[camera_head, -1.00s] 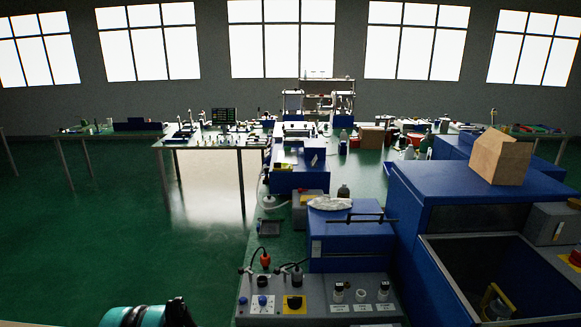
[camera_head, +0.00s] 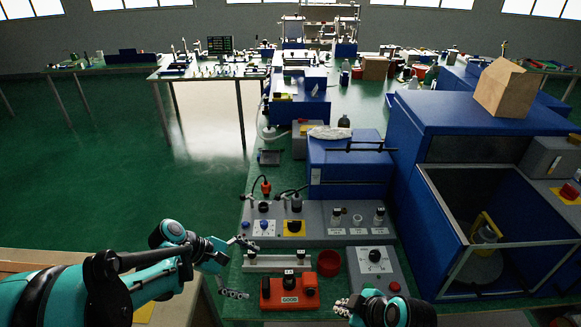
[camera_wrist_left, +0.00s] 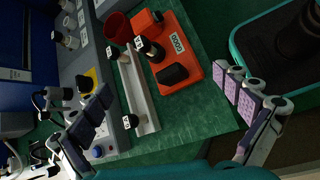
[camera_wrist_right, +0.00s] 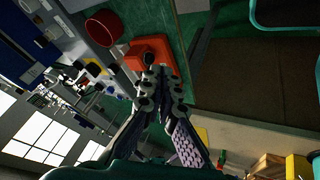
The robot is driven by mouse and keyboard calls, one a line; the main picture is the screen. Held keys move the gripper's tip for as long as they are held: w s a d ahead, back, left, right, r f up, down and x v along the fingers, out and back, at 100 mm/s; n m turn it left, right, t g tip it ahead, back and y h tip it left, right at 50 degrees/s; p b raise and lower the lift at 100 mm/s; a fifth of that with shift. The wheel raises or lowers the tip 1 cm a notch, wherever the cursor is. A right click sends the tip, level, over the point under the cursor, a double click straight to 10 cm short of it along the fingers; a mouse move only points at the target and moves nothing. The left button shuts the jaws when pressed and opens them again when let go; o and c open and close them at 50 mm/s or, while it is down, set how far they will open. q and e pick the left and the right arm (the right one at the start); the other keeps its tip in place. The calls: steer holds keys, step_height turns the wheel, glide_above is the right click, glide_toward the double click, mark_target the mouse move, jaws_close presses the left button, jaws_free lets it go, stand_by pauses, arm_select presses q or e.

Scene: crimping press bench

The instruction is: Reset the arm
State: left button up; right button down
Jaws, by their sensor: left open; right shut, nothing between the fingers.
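My left gripper (camera_head: 240,268) is open and empty in the head view, at the left edge of the bench beside the red GOOD block (camera_head: 289,290). In the left wrist view its spread fingers (camera_wrist_left: 168,90) frame the bench edge, with nothing between them. My right gripper (camera_head: 346,306) is at the bottom of the head view, to the right of the GOOD block. In the right wrist view its fingers (camera_wrist_right: 160,78) are together and empty, with the red block (camera_wrist_right: 150,52) beyond them. Both arms are partly out of the head view.
A grey rail fixture (camera_head: 278,263), a red cup (camera_head: 329,263) and a grey control box (camera_head: 374,264) stand near the grippers. Behind them is a knob panel (camera_head: 320,236). A blue press (camera_head: 346,165) and a large blue machine (camera_head: 415,150) stand further back. Green floor at left is clear.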

arm_select(q)
steer(key=s+a+r+m+t+y, duration=0.3)
steer(key=s+m+y, duration=0.1)
steer(key=s+m, duration=0.2)
steer(key=s+a+r+m+t+y, duration=0.2)
steer(key=s+a+r+m+y, duration=0.1)
steer(key=s+m, duration=0.4)
steer(key=shift+a+r+m+t+y, duration=0.4)
steer(key=shift+r+m+y, duration=0.1)
steer(key=shift+m+y, duration=0.35)
arm_select(e)
steer(key=s+d+r+m+t+h, duration=0.1)
steer(key=d+r+m, duration=0.4)
steer(key=m, duration=0.7)
steer(key=shift+s+r+m+h, duration=0.3)
steer(key=shift+s+h, duration=0.15)
steer(key=shift+h, duration=0.75)
